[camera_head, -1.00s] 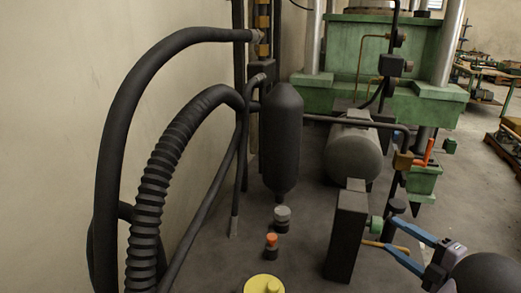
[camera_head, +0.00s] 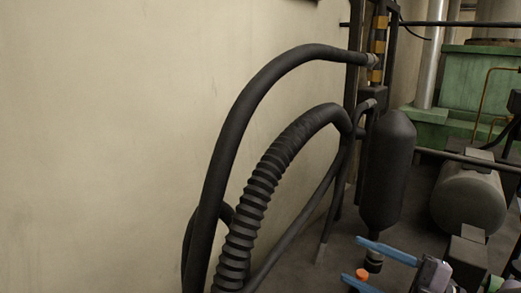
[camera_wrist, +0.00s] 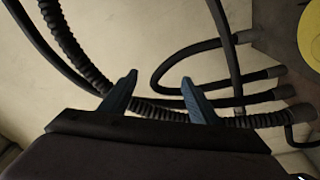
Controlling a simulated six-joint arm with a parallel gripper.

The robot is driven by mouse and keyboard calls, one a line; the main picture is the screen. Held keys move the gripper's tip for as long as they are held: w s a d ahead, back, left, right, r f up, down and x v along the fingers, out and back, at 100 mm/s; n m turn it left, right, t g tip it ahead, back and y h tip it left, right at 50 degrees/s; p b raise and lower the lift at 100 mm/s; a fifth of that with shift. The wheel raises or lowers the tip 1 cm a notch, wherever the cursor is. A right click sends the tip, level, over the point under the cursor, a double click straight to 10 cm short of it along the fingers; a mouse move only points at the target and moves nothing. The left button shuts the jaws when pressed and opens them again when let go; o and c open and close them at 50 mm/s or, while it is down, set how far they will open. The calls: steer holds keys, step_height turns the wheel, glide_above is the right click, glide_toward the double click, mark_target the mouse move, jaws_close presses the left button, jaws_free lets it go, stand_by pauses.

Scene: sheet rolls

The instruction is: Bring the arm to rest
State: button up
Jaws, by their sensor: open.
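My gripper (camera_head: 350,259) is at the lower right of the head view, its two blue fingers spread apart and pointing left. Nothing is between them in the wrist view (camera_wrist: 160,77), where a ribbed hose and smooth pipes show beyond the fingertips. In the head view the fingers appear in front of the foot of a dark upright tank (camera_head: 387,175). An orange-capped fitting (camera_head: 362,273) shows between the fingers in the picture. I cannot tell how far behind them it is.
A thick smooth hose (camera_head: 232,125) and a ribbed hose (camera_head: 262,183) arch left of the tank, beside a pale wall (camera_head: 120,130). A horizontal cylinder (camera_head: 467,197) and a green press (camera_head: 468,80) stand at the right. A yellow round part (camera_wrist: 311,35) shows in the wrist view.

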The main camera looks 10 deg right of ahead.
steer(key=w+d+f+m+t+h+p, duration=0.1)
steer(key=w+m+h+p, duration=0.2)
steer(key=w+m+h, duration=0.35)
steer(key=w+d+m+t+h+p, duration=0.25)
steer(key=w+m+h, duration=0.25)
steer(key=w+h, duration=0.25)
steer(key=s+a+f+m+g+h+p, duration=0.3)
steer(key=s+a+f+m+g+p, duration=0.3)
steer(key=s+f+m+g, duration=0.5)
steer(key=s+a+g+y+p, duration=0.2)
steer(key=s+a+g, duration=0.2)
steer(key=s+a, duration=0.4)
steer(key=s, duration=0.7)
steer(key=shift+s+a+r, duration=0.15)
steer(key=shift+s+r, duration=0.05)
steer(key=shift+s, duration=0.2)
steer(key=shift+g, duration=0.25)
